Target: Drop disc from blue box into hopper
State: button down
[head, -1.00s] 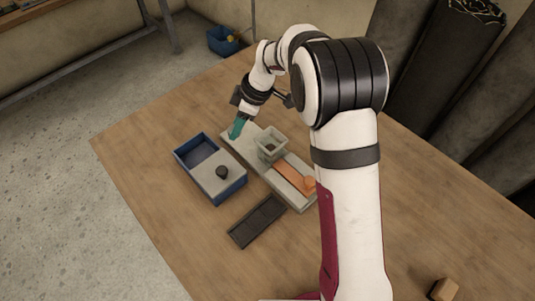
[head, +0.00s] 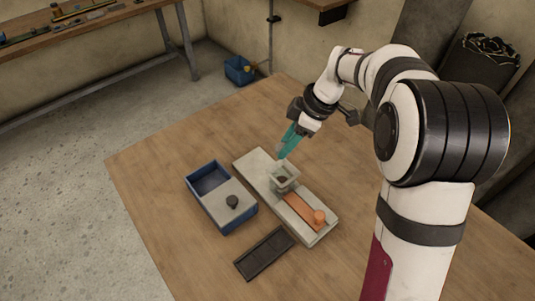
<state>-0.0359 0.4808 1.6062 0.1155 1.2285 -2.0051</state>
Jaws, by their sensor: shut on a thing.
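My gripper (head: 286,150), with teal fingers, is shut on a small pale grey disc (head: 281,148), which shows only in part at the fingertips. It is just above and behind the hopper (head: 284,179), a grey square funnel on a pale board. I cannot tell from this angle whether the disc is straight over the opening. The blue box (head: 222,226) stands left of the board. Its far part is open and dark inside, and a grey lid with a black knob (head: 232,201) covers its near part.
The pale board (head: 254,165) also carries an orange strip with an orange round piece (head: 319,216). A black tray (head: 264,253) lies in front of it. The wooden table (head: 150,190) is clear at the left. A blue bin (head: 238,70) stands on the floor behind.

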jog(key=shift+s+d, duration=0.1)
jog(key=shift+d, duration=0.15)
jog(key=shift+f, duration=3.65)
jog(key=shift+c, duration=1.8)
grip_release()
jog(key=shift+r, duration=0.1)
jog(key=v, duration=1.5)
jog(key=shift+r, duration=0.35)
